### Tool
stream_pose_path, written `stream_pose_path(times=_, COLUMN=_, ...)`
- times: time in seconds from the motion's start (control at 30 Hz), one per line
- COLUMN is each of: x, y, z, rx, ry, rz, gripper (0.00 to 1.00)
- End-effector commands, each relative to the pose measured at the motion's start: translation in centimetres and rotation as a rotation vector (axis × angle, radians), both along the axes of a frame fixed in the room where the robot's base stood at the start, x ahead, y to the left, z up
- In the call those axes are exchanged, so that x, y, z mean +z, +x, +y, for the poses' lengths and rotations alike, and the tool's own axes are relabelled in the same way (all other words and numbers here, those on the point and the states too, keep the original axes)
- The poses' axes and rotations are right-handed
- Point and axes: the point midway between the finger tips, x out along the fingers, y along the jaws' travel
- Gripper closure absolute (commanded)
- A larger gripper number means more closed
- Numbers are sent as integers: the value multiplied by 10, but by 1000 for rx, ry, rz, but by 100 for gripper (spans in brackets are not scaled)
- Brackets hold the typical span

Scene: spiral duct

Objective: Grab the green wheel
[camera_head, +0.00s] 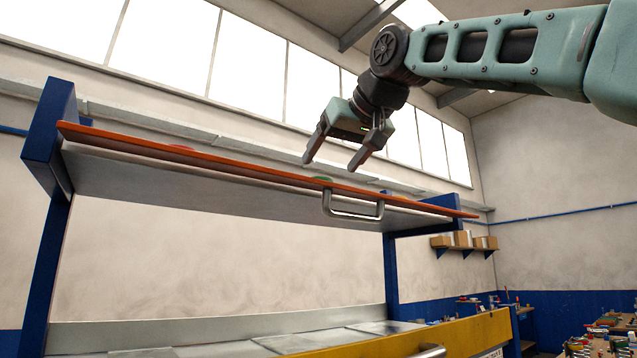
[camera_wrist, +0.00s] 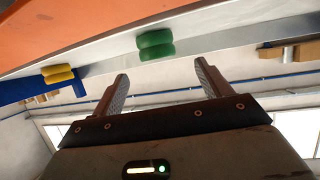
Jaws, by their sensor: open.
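The green wheel (camera_wrist: 155,45) shows in the wrist view as two rounded green bands by the edge of the orange shelf top. In the head view only a sliver of the green wheel (camera_head: 323,179) shows above the shelf's front edge; the rest is hidden. My gripper (camera_head: 331,164) is open and empty, fingers pointing down, above the shelf near the wheel. In the wrist view the wheel lies beyond the fingertips of my gripper (camera_wrist: 161,69), roughly in line with the gap between them and apart from them.
The orange shelf (camera_head: 260,176) has a metal handle (camera_head: 352,207) in front and blue posts (camera_head: 52,140). A yellow item (camera_wrist: 58,75) lies to the wheel's left in the wrist view. A red item (camera_head: 181,147) shows at the shelf's left. The air around the gripper is clear.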

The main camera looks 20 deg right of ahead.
Motion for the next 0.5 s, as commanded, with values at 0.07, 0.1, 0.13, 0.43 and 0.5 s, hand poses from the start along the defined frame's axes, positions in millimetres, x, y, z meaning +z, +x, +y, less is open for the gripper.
stream_pose_path(times=0.07, x=-2, y=6, z=1, rx=0, ry=0, rz=1, gripper=23)
stream_pose_path(times=0.1, x=-3, y=7, z=1, rx=-1, ry=0, rz=0, gripper=23)
stream_pose_path(times=0.13, x=-3, y=9, z=1, rx=-1, ry=-1, rz=1, gripper=23)
stream_pose_path(times=0.43, x=-13, y=44, z=3, rx=1, ry=1, rz=4, gripper=23)
stream_pose_path(times=0.5, x=-17, y=51, z=4, rx=0, ry=0, rz=3, gripper=23)
